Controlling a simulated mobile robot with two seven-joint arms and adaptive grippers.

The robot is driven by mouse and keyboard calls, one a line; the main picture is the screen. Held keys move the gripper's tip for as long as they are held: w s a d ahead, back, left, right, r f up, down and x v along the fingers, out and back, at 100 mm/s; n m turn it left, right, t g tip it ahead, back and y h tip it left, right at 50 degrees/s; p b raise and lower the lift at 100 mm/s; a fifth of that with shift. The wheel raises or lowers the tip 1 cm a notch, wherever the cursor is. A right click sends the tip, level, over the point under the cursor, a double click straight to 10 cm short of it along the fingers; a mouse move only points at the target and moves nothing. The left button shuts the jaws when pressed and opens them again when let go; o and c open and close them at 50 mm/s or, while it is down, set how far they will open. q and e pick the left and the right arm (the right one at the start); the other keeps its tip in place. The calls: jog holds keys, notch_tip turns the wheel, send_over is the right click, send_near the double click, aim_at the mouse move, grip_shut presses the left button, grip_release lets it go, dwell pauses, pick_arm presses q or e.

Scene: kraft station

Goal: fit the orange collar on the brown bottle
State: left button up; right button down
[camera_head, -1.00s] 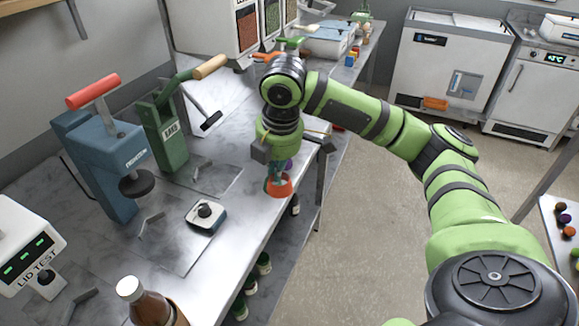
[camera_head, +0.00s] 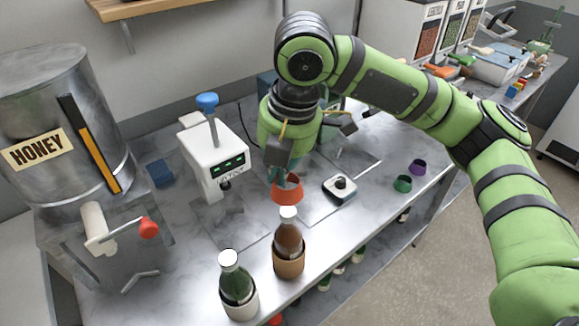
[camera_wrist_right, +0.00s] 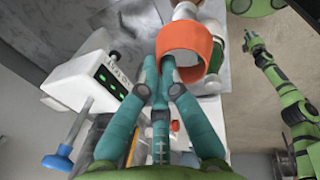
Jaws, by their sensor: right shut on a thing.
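The orange collar (camera_head: 287,190) is a short tapered ring, held upright at one side of its wall by my right gripper (camera_head: 290,177). The gripper is shut on its rim, and the collar also shows large in the wrist view (camera_wrist_right: 190,47). The brown bottle (camera_head: 289,246) has a white cap and stands upright in a tan sleeve near the counter's front edge. The collar is just behind the cap in the head view, apart from the bottle as far as I can tell. A green arm with a small gripper (camera_wrist_right: 256,42), likely my left, shows at the wrist view's right; its jaws are unclear.
A green bottle (camera_head: 237,280) in a white sleeve stands left of the brown one. The lid tester (camera_head: 212,160), honey tank (camera_head: 62,140) and small scale (camera_head: 342,188) stand around. Green (camera_head: 403,184) and purple (camera_head: 418,167) collars lie to the right.

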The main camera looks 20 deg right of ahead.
jog(key=shift+w+d+f+b, duration=0.1)
jog(key=shift+d+f+b, duration=0.1)
jog(key=shift+f+b, duration=0.6)
jog(key=shift+s+d+b+x, duration=0.1)
jog(key=shift+s+b+x, duration=0.1)
jog(key=shift+b+x, duration=0.65)
jog(key=shift+s+d+b+x, duration=0.15)
jog(key=shift+b+x, duration=0.3)
jog(key=shift+x, duration=0.8)
jog(key=shift+a, duration=0.1)
jog(key=shift+p, duration=0.6)
jog(key=shift+f, duration=0.3)
jog(key=c, duration=1.4)
grip_release()
jog(key=shift+s, duration=0.1)
jog(key=shift+o, duration=0.2)
jog(key=shift+f, duration=0.1)
